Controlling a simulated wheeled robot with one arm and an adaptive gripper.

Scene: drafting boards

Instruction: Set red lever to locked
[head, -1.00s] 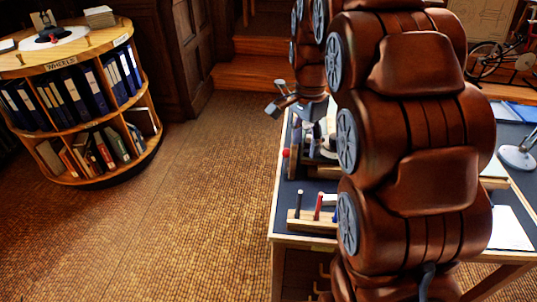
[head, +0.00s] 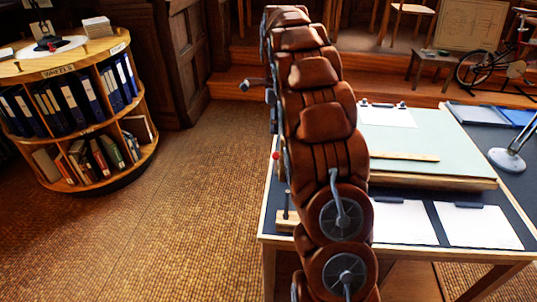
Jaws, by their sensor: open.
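A small red knob (head: 276,155) shows at the left edge of the desk, just left of my arm; it may be the red lever's end. The rest of the lever and its locked marking are hidden behind my arm. My gripper (head: 257,90) is at the upper left of my arm, above and left of the red knob and apart from it. Its grey fingers look spread and empty, partly hidden by the arm.
The desk (head: 408,258) carries a pale green drafting board (head: 425,137), clipboards with white paper (head: 402,222) and a lamp (head: 507,160). A wooden block (head: 286,219) sits at its left edge. A round bookcase (head: 75,70) stands left. The floor between is clear.

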